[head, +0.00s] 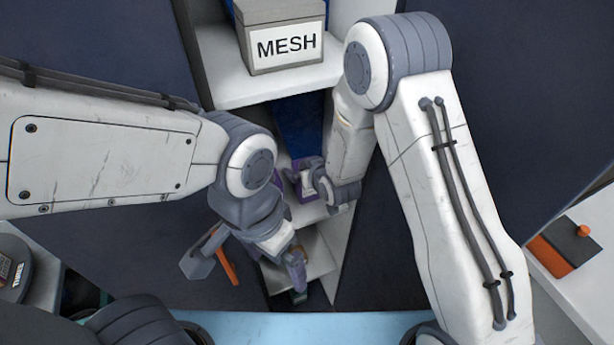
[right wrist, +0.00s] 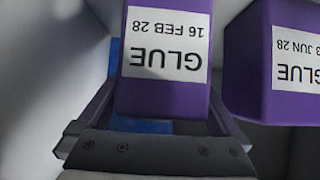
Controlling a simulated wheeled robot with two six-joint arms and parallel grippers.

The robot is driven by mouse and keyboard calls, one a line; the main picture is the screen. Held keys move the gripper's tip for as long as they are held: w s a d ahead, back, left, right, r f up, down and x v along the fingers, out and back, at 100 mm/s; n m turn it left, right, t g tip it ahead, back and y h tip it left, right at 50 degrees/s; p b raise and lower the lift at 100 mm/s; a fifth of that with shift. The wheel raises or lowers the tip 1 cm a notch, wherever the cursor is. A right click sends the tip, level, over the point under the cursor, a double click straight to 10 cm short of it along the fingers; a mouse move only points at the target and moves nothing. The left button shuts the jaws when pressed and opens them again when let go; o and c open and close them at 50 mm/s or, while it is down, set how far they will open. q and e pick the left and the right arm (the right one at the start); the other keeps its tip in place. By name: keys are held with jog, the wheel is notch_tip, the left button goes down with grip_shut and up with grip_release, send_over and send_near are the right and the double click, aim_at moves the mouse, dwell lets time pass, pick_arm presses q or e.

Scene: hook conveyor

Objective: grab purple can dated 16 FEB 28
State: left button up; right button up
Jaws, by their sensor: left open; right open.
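The purple can labelled GLUE, 16 FEB 28 (right wrist: 165,95), stands upside down in the right wrist view, its white label facing the camera. My right gripper (right wrist: 168,118) is open with a finger on each side of this can; whether they touch it I cannot tell. A second purple can (right wrist: 262,70), with a label ending in 3 JUN 28, is just to the right. In the head view my right gripper (head: 321,186) reaches into a shelf beside purple shapes, mostly hidden by it. My left gripper (head: 297,268) is open, lower, in front of a lower shelf.
A grey box labelled MESH (head: 283,50) sits on the upper white shelf (head: 218,72). White side walls stand close around the cans. An orange and grey item (head: 568,243) lies at far right.

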jog(key=shift+w+a+f, duration=0.1)
jog(key=shift+w+f, duration=0.05)
jog(key=shift+w, duration=0.05)
grip_shut()
